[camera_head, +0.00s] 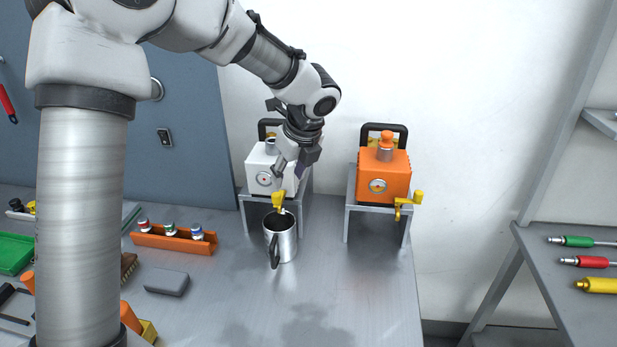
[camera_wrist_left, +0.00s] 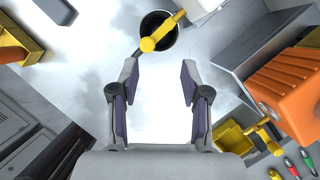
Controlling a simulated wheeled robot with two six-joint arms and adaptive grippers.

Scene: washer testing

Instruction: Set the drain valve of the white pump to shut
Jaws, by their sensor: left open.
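The white pump (camera_head: 259,172) stands on a grey stand against the wall, with a round gauge on its front. Its yellow drain valve (camera_head: 278,201) sticks out low at the front, over a metal mug (camera_head: 283,243). My left gripper (camera_head: 281,172) is in front of the pump, just above the valve, and hides part of the pump. In the left wrist view the open jaws (camera_wrist_left: 161,72) are empty. The yellow valve (camera_wrist_left: 165,31) lies just beyond the fingertips, apart from them, with the dark mug opening behind it. The exact handle position is hard to tell.
An orange pump (camera_head: 384,172) with its own yellow valve (camera_head: 404,203) stands to the right on another stand. An orange rack (camera_head: 172,241) of small jars and a grey block (camera_head: 166,282) lie to the left. The bench front right of the mug is clear.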

